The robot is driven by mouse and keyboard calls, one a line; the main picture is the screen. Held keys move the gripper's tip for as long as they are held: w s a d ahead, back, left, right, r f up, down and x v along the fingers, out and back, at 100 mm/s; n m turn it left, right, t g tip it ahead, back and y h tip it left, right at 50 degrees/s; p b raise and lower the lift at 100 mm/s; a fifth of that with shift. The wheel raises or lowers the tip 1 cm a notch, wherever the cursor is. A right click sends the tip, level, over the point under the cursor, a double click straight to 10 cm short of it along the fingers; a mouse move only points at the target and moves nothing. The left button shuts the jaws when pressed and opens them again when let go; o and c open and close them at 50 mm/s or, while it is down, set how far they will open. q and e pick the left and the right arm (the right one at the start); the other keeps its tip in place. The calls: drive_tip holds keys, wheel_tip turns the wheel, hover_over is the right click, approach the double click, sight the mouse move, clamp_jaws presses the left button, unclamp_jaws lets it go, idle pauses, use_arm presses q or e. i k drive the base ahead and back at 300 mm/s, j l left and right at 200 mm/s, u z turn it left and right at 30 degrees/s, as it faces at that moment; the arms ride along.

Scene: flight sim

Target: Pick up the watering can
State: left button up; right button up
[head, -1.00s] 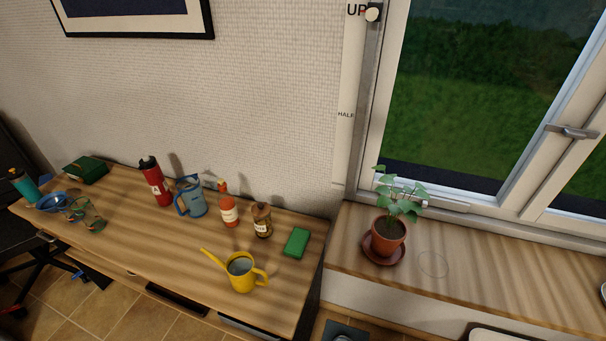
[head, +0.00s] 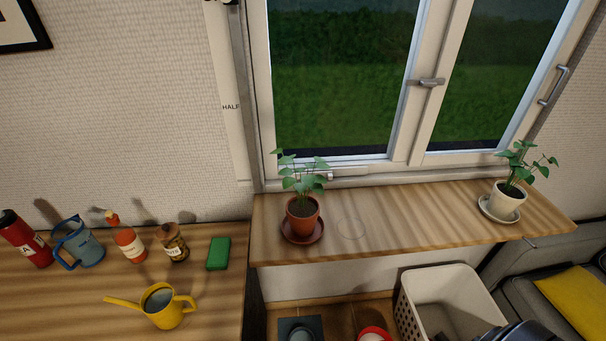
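The yellow watering can (head: 168,318) stands upright on the wooden table (head: 60,308) at the lower left of the head view. Its long spout points left and its handle is on the right side. Its top is open, and the inside looks greyish. Nothing touches it. Neither of my grippers can be made out in the head view. A dark shape at the bottom right edge is too cut off to identify.
Behind the can stand a red bottle (head: 27,241), blue pitcher (head: 80,246), orange-labelled bottle (head: 130,246), brown jar (head: 174,244) and green block (head: 218,253). Potted plants (head: 303,220) (head: 506,200) stand on the windowsill (head: 400,222). A white basket (head: 452,295) is below.

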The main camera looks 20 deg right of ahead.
sight(160, 302)
drive_tip(key=k+j+z, duration=0.1)
drive_tip(key=j+z, duration=0.15)
drive_tip(key=z, duration=0.2)
drive_tip(key=k+j+z, duration=0.1)
drive_tip(key=j+z, duration=0.15)
drive_tip(key=z, duration=0.25)
drive_tip(key=k+j+z, duration=0.15)
drive_tip(key=z, duration=0.3)
drive_tip(key=k+j+z, duration=0.15)
drive_tip(key=z, duration=0.35)
drive_tip(key=k+j, duration=0.1)
drive_tip(key=k, duration=0.3)
